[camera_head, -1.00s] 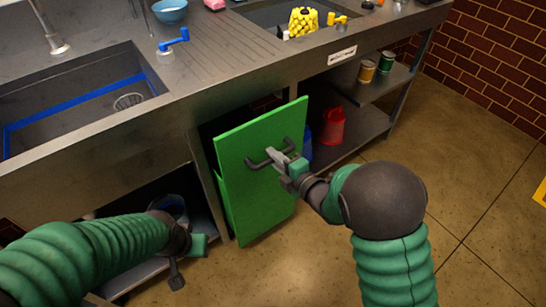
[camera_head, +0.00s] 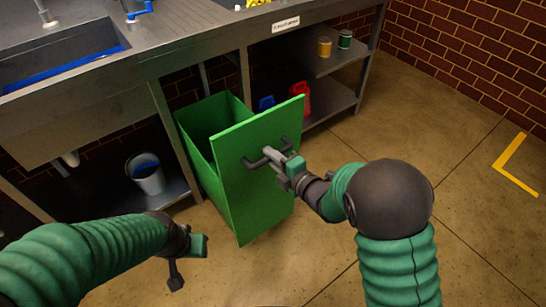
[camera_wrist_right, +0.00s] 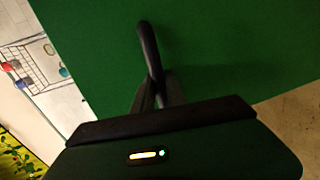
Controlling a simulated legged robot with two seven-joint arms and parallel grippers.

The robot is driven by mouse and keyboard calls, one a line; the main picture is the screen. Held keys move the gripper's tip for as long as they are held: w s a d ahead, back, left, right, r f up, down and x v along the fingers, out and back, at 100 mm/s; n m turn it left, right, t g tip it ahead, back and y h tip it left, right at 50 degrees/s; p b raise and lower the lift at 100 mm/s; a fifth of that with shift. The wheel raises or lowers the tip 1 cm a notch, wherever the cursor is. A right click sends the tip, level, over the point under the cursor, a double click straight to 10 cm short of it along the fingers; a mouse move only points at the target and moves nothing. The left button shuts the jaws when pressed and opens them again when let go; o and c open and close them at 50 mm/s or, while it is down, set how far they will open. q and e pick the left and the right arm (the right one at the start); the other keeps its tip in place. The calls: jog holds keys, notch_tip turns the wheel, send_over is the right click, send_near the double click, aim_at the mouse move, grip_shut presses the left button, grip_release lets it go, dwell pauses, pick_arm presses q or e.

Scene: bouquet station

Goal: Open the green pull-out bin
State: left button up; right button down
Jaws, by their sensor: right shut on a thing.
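The green pull-out bin (camera_head: 222,180) stands well out from under the steel counter, and its open top shows a dark inside. Its green front panel (camera_head: 240,200) carries a dark bar handle (camera_head: 256,163). My right gripper (camera_head: 275,156) is shut on the handle. In the right wrist view the fingers (camera_wrist_right: 160,92) close around the dark handle (camera_wrist_right: 150,50) in front of the green panel. My left gripper (camera_head: 187,258) hangs at the lower left, in front of the counter, apart from the bin; its finger gap cannot be made out.
The steel counter (camera_head: 180,55) with a sink runs across the back. A metal bucket (camera_head: 146,174) stands on the lower shelf left of the bin. A red container (camera_head: 300,98) and two cans (camera_head: 324,46) sit on shelves to the right. The floor (camera_head: 400,130) at right is clear.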

jog(key=shift+s+f, duration=0.1)
jog(key=shift+f, duration=0.1)
jog(key=c, duration=1.4)
grip_release()
jog(key=shift+o, duration=0.2)
jog(key=shift+r, duration=0.15)
jog(key=shift+s+d+r, duration=0.1)
jog(key=shift+s+d, duration=0.05)
jog(key=shift+d, duration=0.1)
jog(key=p+v, duration=1.2)
jog(key=v, duration=0.4)
